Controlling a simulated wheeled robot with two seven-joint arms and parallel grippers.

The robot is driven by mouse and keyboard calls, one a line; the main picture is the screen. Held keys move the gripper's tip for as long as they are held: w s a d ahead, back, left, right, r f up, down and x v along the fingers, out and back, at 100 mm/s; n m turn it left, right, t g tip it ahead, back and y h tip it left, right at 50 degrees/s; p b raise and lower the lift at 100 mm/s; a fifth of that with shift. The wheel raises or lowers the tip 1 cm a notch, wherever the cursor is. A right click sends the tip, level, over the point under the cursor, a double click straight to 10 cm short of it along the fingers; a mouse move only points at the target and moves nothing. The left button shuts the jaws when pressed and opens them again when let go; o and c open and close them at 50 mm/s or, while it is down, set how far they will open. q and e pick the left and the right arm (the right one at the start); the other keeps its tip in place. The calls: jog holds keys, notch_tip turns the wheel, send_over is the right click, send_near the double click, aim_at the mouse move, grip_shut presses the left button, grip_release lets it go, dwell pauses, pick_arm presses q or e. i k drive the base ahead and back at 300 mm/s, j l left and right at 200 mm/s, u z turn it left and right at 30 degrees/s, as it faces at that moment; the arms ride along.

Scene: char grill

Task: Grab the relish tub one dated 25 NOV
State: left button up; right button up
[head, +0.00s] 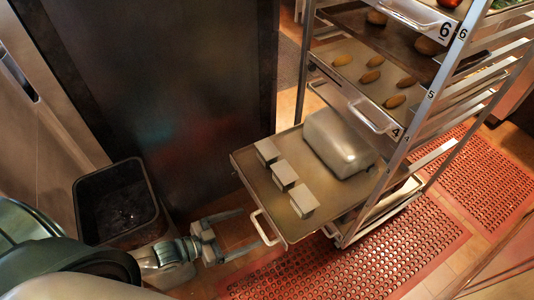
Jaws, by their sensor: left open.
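Three small grey tubs stand in a row on a tray (243,160) that sticks out of the rack: a far tub (267,151), a middle tub (284,175) and a near tub (303,200). My left gripper (250,229) is open and empty, left of the tray's front handle (263,228) and apart from the tubs. My right gripper is out of view.
A large metal pan (338,143) sits on the tray right of the tubs. The rack's upright (392,177) and loaded upper trays (345,60) stand at the right. A black bin (115,203) stands left of my gripper. Red mats (330,262) cover the floor.

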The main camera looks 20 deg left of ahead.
aim_at(267, 152)
jog(key=i+j, duration=0.7)
jog(key=i, duration=0.15)
